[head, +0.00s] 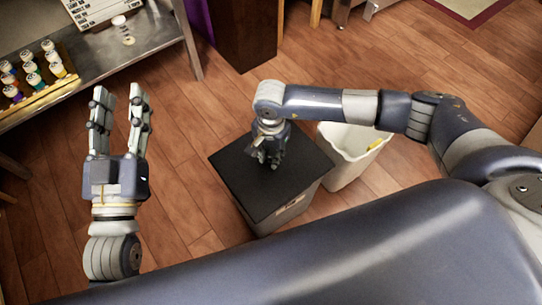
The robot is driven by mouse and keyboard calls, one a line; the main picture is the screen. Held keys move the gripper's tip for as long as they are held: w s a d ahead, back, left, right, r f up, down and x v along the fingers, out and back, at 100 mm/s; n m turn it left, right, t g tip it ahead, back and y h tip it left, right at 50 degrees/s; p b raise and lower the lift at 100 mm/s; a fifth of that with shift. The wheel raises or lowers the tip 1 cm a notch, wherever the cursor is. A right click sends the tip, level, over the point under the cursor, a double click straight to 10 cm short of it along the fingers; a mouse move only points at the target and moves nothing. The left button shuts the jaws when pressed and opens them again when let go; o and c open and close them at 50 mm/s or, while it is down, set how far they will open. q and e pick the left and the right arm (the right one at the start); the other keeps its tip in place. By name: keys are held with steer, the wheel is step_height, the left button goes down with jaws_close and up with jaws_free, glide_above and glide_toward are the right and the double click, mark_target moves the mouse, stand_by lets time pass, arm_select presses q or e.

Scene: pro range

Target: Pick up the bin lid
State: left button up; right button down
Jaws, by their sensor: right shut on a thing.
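The bin lid (240,185) is a flat black square on top of a grey bin (287,214) on the floor, in the middle of the head view. I cannot tell whether there is a gap between lid and bin. My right gripper (270,160) points down at the lid's upper right part and is shut on the lid. Its fingers hide the spot it holds. My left gripper (118,97) is to the left of the bin, fingers spread apart, open and empty, pointing up in the picture.
A white open bin (350,150) with something yellow at its rim stands close to the right of the lidded bin. Wooden floor is free between.

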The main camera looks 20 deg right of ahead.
mark_target(271, 153)
steer(key=shift+r, duration=0.15)
steer(key=shift+r, duration=0.15)
step_height(271, 153, up, 3)
steer(key=shift+w+r+p, duration=0.1)
steer(key=shift+p, duration=0.65)
steer(key=s, duration=0.2)
steer(key=s+d+p, duration=0.1)
steer(key=s, duration=0.1)
steer(key=s+d, duration=0.1)
steer(key=s, duration=0.1)
steer(key=shift+d+r, duration=0.1)
steer(key=shift+r, duration=0.15)
arm_select(q)
steer(key=s+a+f+g+y+p, duration=0.1)
steer(key=s+a+f+g+y, duration=0.1)
steer(key=f+g, duration=0.5)
steer(key=s+a+f+g+y, duration=0.1)
steer(key=s+a+f+g, duration=0.15)
steer(key=f, duration=0.75)
steer(key=s+a+f+g+y+p, duration=0.1)
steer(key=s+f+g, duration=0.4)
steer(key=s, duration=0.5)
steer(key=shift+s+a+f+n+g+y+p, duration=0.3)
steer(key=shift+a+f+n+g+y+p, duration=0.1)
steer(key=shift+a+g+p, duration=0.4)
arm_select(e)
steer(key=s+d+r, duration=0.3)
steer(key=s, duration=0.6)
steer(key=shift+r, duration=0.35)
